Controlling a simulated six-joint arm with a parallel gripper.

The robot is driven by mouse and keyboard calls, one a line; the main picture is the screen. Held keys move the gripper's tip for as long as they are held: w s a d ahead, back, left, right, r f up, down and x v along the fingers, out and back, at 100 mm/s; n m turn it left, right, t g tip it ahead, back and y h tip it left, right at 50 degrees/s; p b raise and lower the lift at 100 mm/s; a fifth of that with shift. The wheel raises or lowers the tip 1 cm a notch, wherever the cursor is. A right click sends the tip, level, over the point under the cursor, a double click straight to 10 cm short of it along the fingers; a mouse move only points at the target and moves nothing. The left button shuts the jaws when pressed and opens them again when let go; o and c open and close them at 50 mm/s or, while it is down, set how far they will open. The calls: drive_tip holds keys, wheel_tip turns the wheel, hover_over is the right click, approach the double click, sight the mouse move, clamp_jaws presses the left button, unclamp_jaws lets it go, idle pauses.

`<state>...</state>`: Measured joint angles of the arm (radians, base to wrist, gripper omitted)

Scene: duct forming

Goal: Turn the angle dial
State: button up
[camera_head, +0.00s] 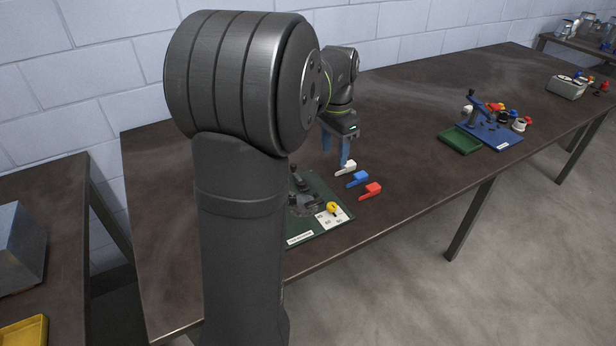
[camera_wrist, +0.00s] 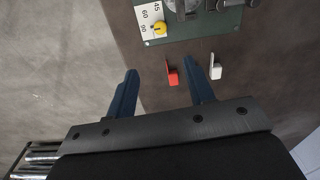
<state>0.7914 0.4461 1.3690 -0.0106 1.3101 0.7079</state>
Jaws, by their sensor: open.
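The angle dial is a yellow knob (camera_head: 332,208) on a white plate at the front right of a green board (camera_head: 318,232). In the wrist view the knob (camera_wrist: 159,29) sits beside a white scale (camera_wrist: 147,14) that reads 45, 60 and 90. Which mark it points to I cannot tell. My gripper (camera_head: 338,157) is open and empty, fingers pointing down, behind the dial and near the white piece in the head view. In the wrist view my gripper's blue fingers (camera_wrist: 161,70) are spread and apart from the knob.
Beside the board lie a white piece (camera_head: 346,168), a blue piece (camera_head: 358,179) and a red piece (camera_head: 370,191). Dark forming parts (camera_head: 302,200) stand on the board. A green tray (camera_head: 460,140) and a blue board (camera_head: 492,135) are further right.

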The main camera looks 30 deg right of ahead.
sight(332, 205)
drive_tip(key=f+n, duration=0.4)
drive_tip(key=f, duration=0.2)
drive_tip(key=f+n, duration=0.4)
drive_tip(key=f, duration=0.2)
drive_tip(key=f+n, duration=0.4)
drive_tip(key=f, duration=0.2)
drive_tip(key=shift+d+f+n, duration=0.3)
drive_tip(key=shift+f+n, duration=0.05)
drive_tip(key=shift+n, duration=0.05)
drive_tip(key=c, duration=1)
